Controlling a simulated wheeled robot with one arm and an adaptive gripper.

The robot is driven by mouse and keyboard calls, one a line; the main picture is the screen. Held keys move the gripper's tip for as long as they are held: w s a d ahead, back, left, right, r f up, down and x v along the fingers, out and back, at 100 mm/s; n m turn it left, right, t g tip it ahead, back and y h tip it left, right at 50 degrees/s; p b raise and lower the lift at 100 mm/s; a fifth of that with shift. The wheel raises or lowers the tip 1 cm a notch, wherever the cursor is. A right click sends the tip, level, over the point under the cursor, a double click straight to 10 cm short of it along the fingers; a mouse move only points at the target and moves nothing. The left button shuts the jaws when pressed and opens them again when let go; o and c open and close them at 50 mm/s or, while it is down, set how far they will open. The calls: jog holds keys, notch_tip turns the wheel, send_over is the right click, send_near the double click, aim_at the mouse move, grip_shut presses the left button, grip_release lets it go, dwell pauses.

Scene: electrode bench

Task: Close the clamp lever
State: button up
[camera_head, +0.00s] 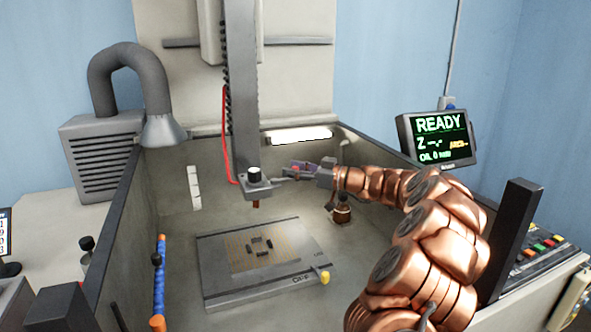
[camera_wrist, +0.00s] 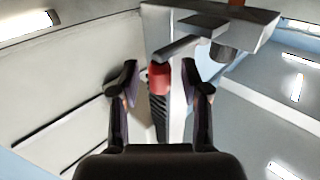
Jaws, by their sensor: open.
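The clamp head (camera_head: 258,186) hangs at the bottom of the grey vertical column, above the work plate. A short grey lever (camera_head: 285,179) sticks out from its right side toward my gripper (camera_head: 300,168). In the wrist view the lever (camera_wrist: 186,46) is a grey bar under the head block, and a red grip-like end (camera_wrist: 159,77) shows below it. My gripper (camera_wrist: 160,92) is open, with one finger on each side of the red end. Gaps show on both sides in the picture; depth and any contact cannot be told.
A work plate (camera_head: 225,286) with several small dark parts lies in the tank below. A brown bottle (camera_head: 342,209) stands behind it. A red hose (camera_head: 226,130) runs down beside the column. Tank walls (camera_head: 120,215) bound the space. A screen (camera_head: 437,137) reads READY.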

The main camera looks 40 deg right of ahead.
grip_shut()
